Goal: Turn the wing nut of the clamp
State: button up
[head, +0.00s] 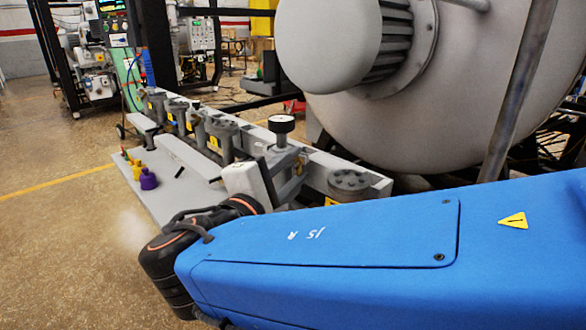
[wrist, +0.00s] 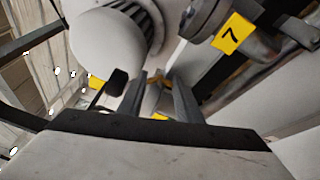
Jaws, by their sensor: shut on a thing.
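Most of the nut and the clamp is hidden by the fingers. In the head view my gripper (head: 290,172) is at the grey manifold, beside the black-topped gauge, and the nut cannot be made out there.
The grey manifold (head: 320,170) carries several flanged ports and a round gauge (head: 281,125). A purple piece (head: 148,178) and yellow pieces (head: 136,170) stand on the pale shelf left of it. The large furnace vessel (head: 440,110) stands behind. Open floor lies at left.

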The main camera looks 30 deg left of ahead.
jog(key=shift+m, duration=1.6)
jog(key=o, duration=1.1)
jog(key=shift+s, duration=0.1)
jog(key=s, duration=1.1)
jog(key=s+d, duration=0.1)
jog(key=s, duration=0.5)
jog(key=shift+s+d, duration=0.1)
jog(key=shift+s, duration=0.1)
